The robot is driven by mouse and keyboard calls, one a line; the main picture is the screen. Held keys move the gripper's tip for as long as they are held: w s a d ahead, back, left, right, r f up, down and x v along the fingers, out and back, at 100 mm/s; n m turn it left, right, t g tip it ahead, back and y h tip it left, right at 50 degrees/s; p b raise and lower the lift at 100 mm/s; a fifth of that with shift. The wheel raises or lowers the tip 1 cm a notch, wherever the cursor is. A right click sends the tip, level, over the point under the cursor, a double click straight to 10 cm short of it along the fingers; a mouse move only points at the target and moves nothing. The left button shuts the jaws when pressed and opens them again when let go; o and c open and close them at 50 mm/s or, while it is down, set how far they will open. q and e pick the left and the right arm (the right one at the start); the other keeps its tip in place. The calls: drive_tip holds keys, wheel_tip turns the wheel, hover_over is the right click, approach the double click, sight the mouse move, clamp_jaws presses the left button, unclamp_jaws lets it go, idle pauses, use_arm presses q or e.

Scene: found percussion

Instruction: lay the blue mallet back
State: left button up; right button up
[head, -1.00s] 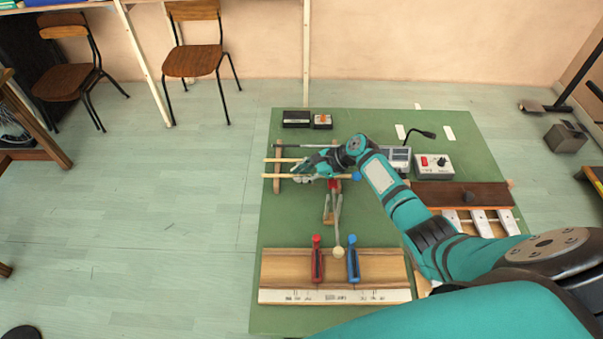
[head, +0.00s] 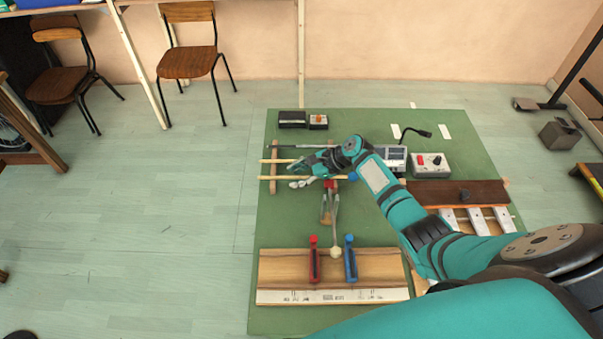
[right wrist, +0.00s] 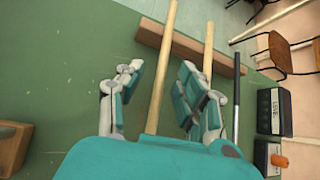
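The blue mallet is a pale stick (head: 272,178) with a blue head (head: 353,177). It lies nearer of two pale sticks across a wooden bar (head: 273,185). My right gripper (head: 305,174) is over the sticks. In the right wrist view, my right gripper (right wrist: 155,98) is open, with the blue mallet's stick (right wrist: 163,65) between its fingers and clear space on both sides. The farther stick (right wrist: 208,40) runs beyond the right finger. The head of that stick is hidden by my arm. My left gripper is not in view.
A dark rod (head: 310,147) lies behind the sticks. A wooden box (head: 380,268) carries red and blue handled pieces. Small electronic boxes (head: 431,165) stand on the right. The green mat's left side (head: 262,220) is clear.

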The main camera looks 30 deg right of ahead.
drive_tip(key=v, duration=1.2)
drive_tip(key=shift+w, duration=0.1)
